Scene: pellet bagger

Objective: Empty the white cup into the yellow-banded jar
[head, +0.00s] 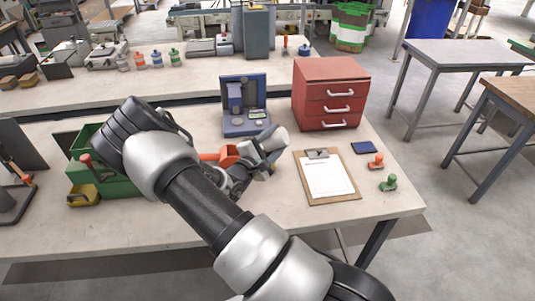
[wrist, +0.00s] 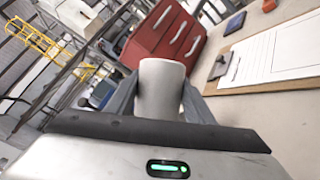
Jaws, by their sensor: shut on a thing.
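The white cup (head: 277,138) is held in my gripper (head: 266,147) above the bench, right of the middle in the head view. The cup looks tilted. In the wrist view the cup (wrist: 161,88) stands between the two dark fingers, which press on its sides. What is in the cup cannot be seen. I cannot make out a yellow-banded jar for sure; a small yellow patch shows just beside my gripper in the head view, mostly hidden by it. Jars with blue (head: 157,59), red (head: 139,61) and green (head: 174,57) bands stand on the far bench.
A blue-grey scale-like device (head: 244,104) and a red drawer cabinet (head: 331,92) stand behind my gripper. A clipboard (head: 327,177) lies to the right. An orange object (head: 229,154) is close left of my gripper, and a green bin (head: 115,182) is further left.

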